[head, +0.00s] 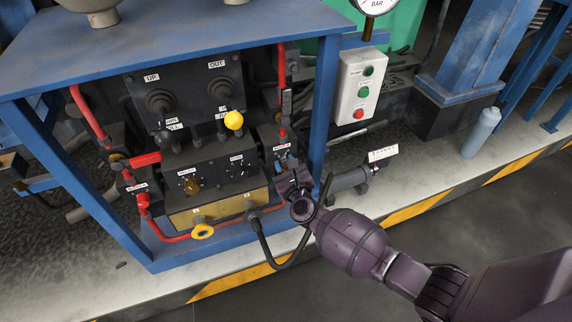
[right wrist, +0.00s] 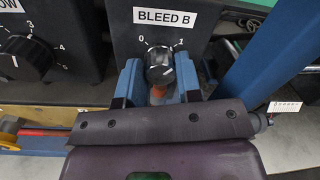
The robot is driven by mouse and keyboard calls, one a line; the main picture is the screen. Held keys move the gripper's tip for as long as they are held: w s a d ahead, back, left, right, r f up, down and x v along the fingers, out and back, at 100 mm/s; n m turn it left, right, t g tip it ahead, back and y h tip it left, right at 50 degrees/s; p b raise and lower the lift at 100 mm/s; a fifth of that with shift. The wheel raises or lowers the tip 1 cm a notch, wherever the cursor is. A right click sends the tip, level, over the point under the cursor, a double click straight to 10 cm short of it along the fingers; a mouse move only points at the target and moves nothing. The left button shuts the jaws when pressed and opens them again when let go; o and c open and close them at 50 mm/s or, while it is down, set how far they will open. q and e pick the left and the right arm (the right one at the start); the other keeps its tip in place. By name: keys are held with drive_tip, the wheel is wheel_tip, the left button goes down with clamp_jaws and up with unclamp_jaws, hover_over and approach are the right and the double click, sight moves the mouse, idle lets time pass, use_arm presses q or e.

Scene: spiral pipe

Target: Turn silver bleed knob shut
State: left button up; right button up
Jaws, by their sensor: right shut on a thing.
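The silver bleed knob (right wrist: 159,66) sits under a "BLEED B" label (right wrist: 162,16) in the right wrist view, with the marks 0 at its upper left and 1 at its upper right. I cannot tell for sure which mark its pointer faces. My right gripper (right wrist: 159,78) has its blue fingers on both sides of the knob and is shut on it. In the head view my right gripper (head: 289,178) is at the right end of the panel and hides the knob. My left gripper is not in view.
A black knob (right wrist: 27,58) is left of the bleed knob. A blue frame post (head: 321,105) stands close to the right of my gripper. A yellow-topped lever (head: 234,120), red pipes and a black hose (head: 268,245) are nearby. A button box (head: 360,88) is farther right.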

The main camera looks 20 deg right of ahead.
drive_tip(key=n, duration=0.8)
drive_tip(key=shift+n, duration=0.4)
drive_tip(key=n, duration=0.4)
drive_tip(key=shift+n+y+p, duration=0.3)
drive_tip(key=shift+p, duration=0.05)
drive_tip(key=shift+n+t, duration=0.3)
drive_tip(key=shift+n, duration=1.5)
drive_tip(key=o, duration=0.9)
drive_tip(key=shift+o, duration=0.2)
